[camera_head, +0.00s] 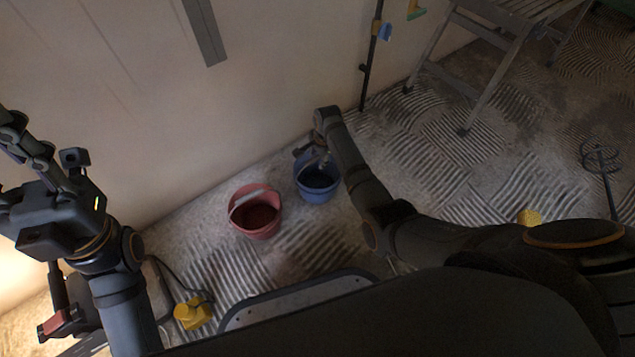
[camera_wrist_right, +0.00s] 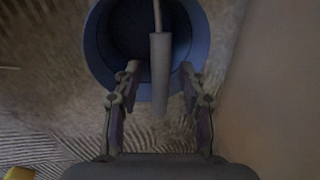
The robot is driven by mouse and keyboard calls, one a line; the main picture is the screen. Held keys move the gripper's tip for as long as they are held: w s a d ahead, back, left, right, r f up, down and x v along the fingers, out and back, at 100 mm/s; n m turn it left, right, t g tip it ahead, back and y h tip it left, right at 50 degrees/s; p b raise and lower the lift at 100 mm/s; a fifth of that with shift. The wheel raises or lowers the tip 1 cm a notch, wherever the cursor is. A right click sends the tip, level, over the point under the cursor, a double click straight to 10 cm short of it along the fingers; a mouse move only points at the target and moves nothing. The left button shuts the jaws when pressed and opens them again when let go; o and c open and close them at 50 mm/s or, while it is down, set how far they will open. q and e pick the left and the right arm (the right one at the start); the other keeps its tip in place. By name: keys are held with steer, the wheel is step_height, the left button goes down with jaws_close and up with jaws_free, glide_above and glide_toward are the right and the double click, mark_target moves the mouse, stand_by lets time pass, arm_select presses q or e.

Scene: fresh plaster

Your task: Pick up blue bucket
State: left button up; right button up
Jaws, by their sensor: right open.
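The blue bucket (camera_head: 318,184) stands on the ridged floor near the wall, right of a red bucket (camera_head: 256,217). My right gripper (camera_head: 316,158) is at the bucket's top, over its rim. In the right wrist view, the blue bucket (camera_wrist_right: 98,48) lies ahead and its handle grip (camera_wrist_right: 159,72) hangs between the two open fingers of my right gripper (camera_wrist_right: 160,78). I cannot tell whether the fingers touch the grip. My left gripper (camera_head: 24,150) is raised at the left, away from the buckets; its jaws are not clear.
A trestle (camera_head: 490,60) stands at the upper right. A dark upright pole (camera_head: 370,60) leans by the wall. A yellow object (camera_head: 193,313) with a cable lies at the lower left, and a mixing whisk (camera_head: 602,165) is at the right.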

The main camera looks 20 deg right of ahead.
steer(key=shift+r, duration=0.15)
steer(key=shift+c, duration=1.4)
jaws_close()
